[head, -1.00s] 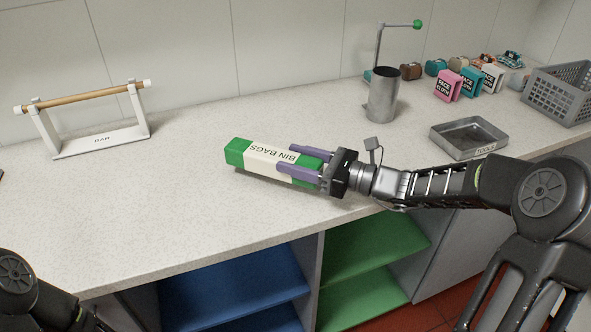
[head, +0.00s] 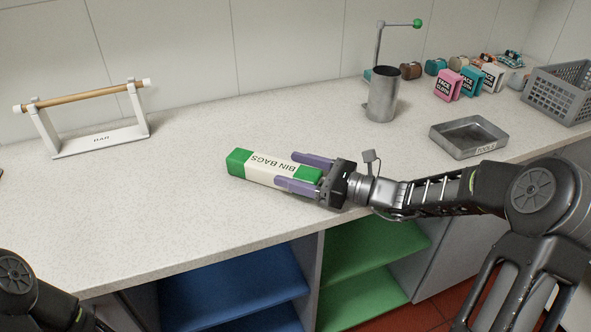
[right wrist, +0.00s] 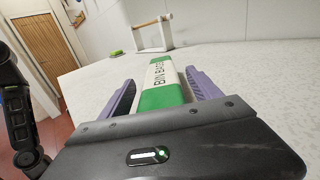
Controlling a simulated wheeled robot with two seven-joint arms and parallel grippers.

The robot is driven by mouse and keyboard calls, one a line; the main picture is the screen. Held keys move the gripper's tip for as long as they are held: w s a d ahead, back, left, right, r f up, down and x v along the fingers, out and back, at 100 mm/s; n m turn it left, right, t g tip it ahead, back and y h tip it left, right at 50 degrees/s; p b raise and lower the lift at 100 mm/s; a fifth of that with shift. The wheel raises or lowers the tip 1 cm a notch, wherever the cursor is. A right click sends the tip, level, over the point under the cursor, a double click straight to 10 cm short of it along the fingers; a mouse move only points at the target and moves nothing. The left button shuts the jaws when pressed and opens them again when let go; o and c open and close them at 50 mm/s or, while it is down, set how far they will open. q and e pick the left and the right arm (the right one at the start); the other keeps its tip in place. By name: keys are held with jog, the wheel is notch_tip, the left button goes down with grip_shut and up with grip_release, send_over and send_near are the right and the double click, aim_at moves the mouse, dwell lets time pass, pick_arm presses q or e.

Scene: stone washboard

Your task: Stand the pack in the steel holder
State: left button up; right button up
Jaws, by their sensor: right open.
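In the right wrist view the pack (right wrist: 162,80) lies between the two fingers (right wrist: 162,88), with a gap showing at the left finger. The steel holder (head: 382,97) is an upright open cylinder behind and to the right of the pack. My left arm shows at the lower left; its gripper is out of view.
A shallow steel tray (head: 468,137) marked TOOLS and a grey basket (head: 560,92) stand at the right. Face cloth packs (head: 449,86) and rolls (head: 411,71) are at the back right. A white bar stand (head: 98,141) is at the left. The counter's left middle is clear.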

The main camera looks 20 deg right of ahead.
jog(key=shift+r, duration=0.1)
jog(key=shift+s+d, duration=0.1)
jog(key=shift+d, duration=0.05)
jog(key=v, duration=1.1)
jog(key=shift+s+d+b, duration=0.2)
jog(key=shift+s+b, duration=0.1)
